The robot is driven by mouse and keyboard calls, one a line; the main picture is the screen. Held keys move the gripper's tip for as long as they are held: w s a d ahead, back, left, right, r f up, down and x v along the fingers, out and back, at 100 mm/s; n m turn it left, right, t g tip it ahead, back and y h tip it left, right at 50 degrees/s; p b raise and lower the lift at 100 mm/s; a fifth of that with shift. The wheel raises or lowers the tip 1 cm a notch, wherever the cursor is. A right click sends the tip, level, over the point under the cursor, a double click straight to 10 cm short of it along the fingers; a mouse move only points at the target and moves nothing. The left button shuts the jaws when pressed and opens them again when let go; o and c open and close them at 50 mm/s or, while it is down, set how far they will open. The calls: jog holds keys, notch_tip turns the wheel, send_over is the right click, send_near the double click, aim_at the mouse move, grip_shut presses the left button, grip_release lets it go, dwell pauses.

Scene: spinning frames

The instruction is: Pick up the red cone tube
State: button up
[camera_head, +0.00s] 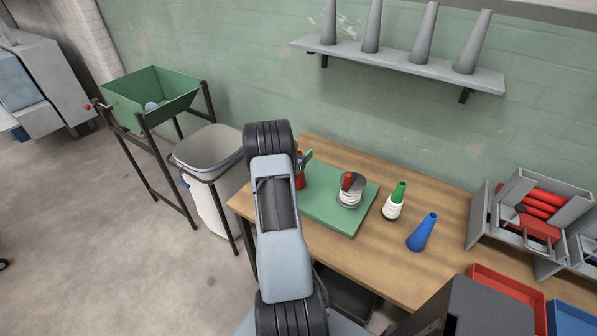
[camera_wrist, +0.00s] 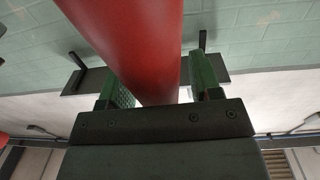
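A red cone tube (camera_wrist: 140,40) fills the upper middle of the wrist view and tapers toward the palm. My gripper (camera_wrist: 160,78) has its green-padded fingers on either side of it. A narrow gap shows between the cone and the right finger; on the left they overlap in the view. In the head view, part of a red cone (camera_head: 299,181) shows at the left end of the green mat (camera_head: 325,214), beside my gripper (camera_head: 304,160). My arm hides the rest. Another red tip (camera_head: 347,180) rises from a white-wound piece on the mat.
On the wooden table (camera_head: 378,257), a green cone with white thread (camera_head: 394,203) and a blue cone (camera_head: 422,233) stand right of the mat. A grey rack (camera_head: 478,216) with red tubes is farther right. A wall shelf (camera_head: 400,63) holds several grey cones. A bin (camera_head: 207,150) stands left.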

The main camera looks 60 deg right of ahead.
jog(key=c, duration=1)
grip_shut()
jog(key=shift+r, duration=0.1)
